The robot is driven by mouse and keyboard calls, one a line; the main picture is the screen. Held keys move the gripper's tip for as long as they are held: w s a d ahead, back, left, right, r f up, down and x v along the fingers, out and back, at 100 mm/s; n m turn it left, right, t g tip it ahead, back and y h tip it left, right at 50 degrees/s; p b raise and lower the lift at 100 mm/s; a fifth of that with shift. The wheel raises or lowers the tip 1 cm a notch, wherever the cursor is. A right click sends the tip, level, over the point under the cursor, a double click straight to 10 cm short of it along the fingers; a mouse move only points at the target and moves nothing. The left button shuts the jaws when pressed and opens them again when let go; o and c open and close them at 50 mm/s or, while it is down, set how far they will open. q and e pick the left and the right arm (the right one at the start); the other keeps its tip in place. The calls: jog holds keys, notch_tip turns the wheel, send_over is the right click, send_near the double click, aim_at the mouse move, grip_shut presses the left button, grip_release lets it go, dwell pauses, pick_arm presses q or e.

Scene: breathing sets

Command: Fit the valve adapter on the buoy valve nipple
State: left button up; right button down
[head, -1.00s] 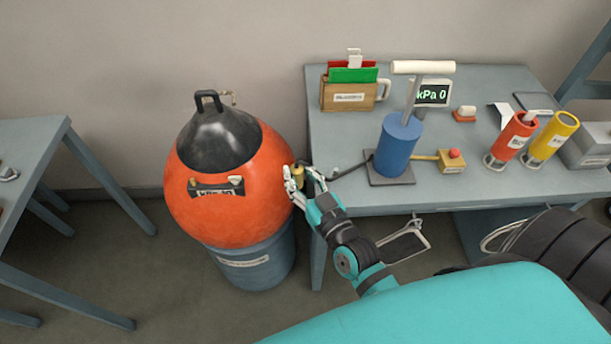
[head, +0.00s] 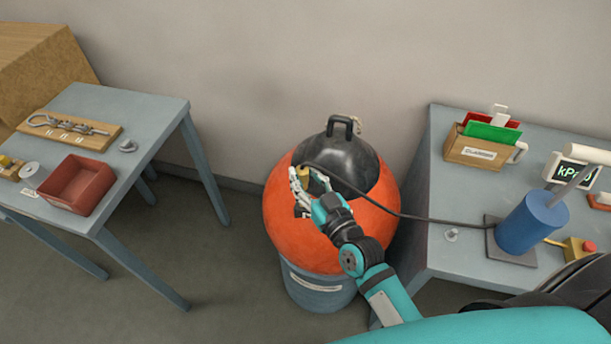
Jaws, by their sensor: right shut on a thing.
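The orange buoy (head: 285,222) with a black cap (head: 345,165) and handle sits in a blue-grey drum stand (head: 318,290). My right gripper (head: 308,182) is over the buoy's upper front, shut on the brass-coloured valve adapter (head: 303,184) at the end of a black hose (head: 400,213). The buoy's gauge panel and valve nipple are mostly hidden behind the gripper. I cannot tell whether the adapter touches the nipple. My left gripper is not in view.
The hose runs to the blue pump (head: 532,222) on the right table (head: 440,185), near a kPa display (head: 572,172) and a file box (head: 482,150). The left table (head: 150,112) holds a red tray (head: 78,185) and a shackle board (head: 70,130). Floor between is clear.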

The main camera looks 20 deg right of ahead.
aim_at(305, 189)
jog(key=shift+r, duration=0.1)
jog(key=shift+p, duration=0.35)
notch_tip(305, 189, down, 5)
jog(key=b, duration=0.3)
jog(key=shift+r, duration=0.15)
jog(key=shift+b, duration=0.3)
jog(key=shift+p, duration=0.5)
dwell(0.6)
jog(key=shift+f, duration=0.25)
jog(key=shift+f+b, duration=1.2)
jog(key=shift+f, duration=0.45)
jog(key=c, duration=1)
grip_release()
jog(key=shift+o, duration=0.2)
jog(key=shift+s, duration=0.1)
